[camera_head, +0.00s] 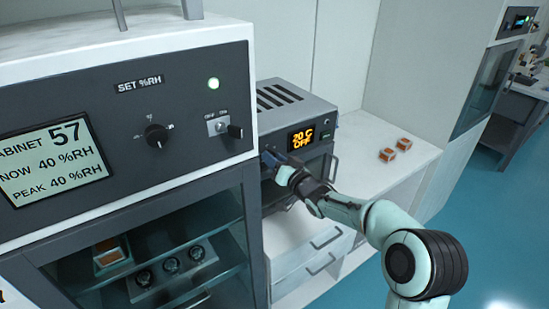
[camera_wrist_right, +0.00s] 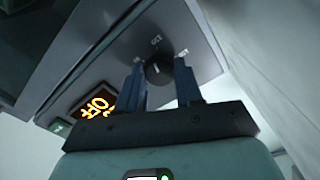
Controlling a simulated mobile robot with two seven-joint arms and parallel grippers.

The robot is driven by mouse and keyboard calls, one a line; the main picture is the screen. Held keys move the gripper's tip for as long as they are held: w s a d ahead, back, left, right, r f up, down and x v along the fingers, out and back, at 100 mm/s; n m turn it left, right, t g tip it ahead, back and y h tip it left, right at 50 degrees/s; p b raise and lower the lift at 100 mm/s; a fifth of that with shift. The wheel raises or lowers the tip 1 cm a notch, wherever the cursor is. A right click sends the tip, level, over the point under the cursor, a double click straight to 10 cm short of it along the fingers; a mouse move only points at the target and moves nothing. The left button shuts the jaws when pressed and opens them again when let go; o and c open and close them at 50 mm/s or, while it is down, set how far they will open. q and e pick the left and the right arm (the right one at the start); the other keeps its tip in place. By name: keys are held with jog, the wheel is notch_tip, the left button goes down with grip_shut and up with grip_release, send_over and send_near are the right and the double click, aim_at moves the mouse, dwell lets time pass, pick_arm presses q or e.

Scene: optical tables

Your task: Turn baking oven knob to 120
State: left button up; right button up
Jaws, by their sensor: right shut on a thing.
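The baking oven (camera_head: 328,108) is a grey box with slots on top, on a white counter past the humidity cabinet. Its orange display (camera_head: 301,136) reads 20 C OFF; part of it shows in the right wrist view (camera_wrist_right: 98,103). The round dark oven knob (camera_wrist_right: 158,71) sits on the front panel between my right fingers, with small markings around it too blurred to read fully. My right gripper (camera_wrist_right: 159,66) is shut on the knob. In the head view my right gripper (camera_head: 272,163) covers the knob. My left gripper is not in view.
The humidity cabinet (camera_head: 100,60) stands close at left, with its own knob (camera_head: 155,134), a switch (camera_head: 217,126) and a readout (camera_head: 55,162). Small orange-and-white items (camera_head: 395,150) lie on the counter (camera_head: 370,150) right of the oven. White drawers (camera_head: 312,255) are below.

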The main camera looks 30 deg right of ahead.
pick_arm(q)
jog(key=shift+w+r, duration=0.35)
pick_arm(e)
jog(key=shift+m, duration=1.2)
jog(key=o, duration=1)
jog(key=shift+o, duration=0.2)
jog(key=shift+s, duration=0.1)
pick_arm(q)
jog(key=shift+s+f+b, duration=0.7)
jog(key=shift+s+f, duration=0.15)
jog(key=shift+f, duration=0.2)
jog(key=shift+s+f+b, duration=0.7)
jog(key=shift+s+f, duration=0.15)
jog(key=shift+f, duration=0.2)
pick_arm(e)
jog(key=s+d, duration=0.1)
jog(key=s, duration=1.2)
